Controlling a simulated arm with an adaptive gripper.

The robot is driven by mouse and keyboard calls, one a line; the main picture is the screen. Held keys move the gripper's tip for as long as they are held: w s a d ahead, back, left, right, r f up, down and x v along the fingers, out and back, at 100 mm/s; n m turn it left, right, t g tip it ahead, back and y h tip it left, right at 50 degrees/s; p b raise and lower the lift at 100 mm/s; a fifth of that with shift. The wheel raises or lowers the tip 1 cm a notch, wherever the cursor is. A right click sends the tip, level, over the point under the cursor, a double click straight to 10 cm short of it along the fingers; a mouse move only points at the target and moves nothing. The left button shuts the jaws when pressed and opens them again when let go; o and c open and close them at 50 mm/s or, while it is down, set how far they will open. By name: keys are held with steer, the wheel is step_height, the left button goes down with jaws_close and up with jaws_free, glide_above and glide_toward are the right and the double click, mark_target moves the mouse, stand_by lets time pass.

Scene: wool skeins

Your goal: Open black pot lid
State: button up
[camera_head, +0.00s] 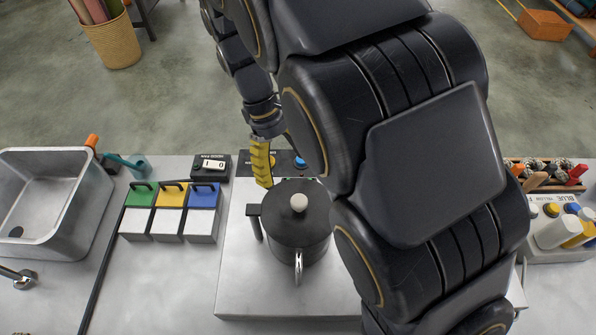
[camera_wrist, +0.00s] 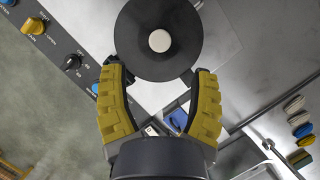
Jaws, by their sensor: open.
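The black pot (camera_head: 302,240) stands on a pale block in the middle of the counter, with a handle on its left and a silver spout-like part toward the front. Its black lid (camera_head: 285,213) is on top, with a white round knob (camera_head: 299,202). In the wrist view the lid (camera_wrist: 142,62) and its knob (camera_wrist: 159,41) lie beyond the fingertips. My gripper (camera_head: 262,163), with yellow fingers, is behind and left of the pot in the head view. In the wrist view my gripper (camera_wrist: 158,85) is open, with nothing between its fingers.
Green, yellow and blue-lidded boxes (camera_head: 170,225) stand left of the pot. A metal sink (camera_head: 75,190) is at far left. A control panel with knobs (camera_wrist: 62,55) runs along the back edge. Bottles in a holder (camera_head: 560,228) stand at right. My arm covers the right middle.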

mark_target(298, 200)
steer(key=x, duration=0.7)
steer(key=shift+d+f, duration=0.1)
jaws_close()
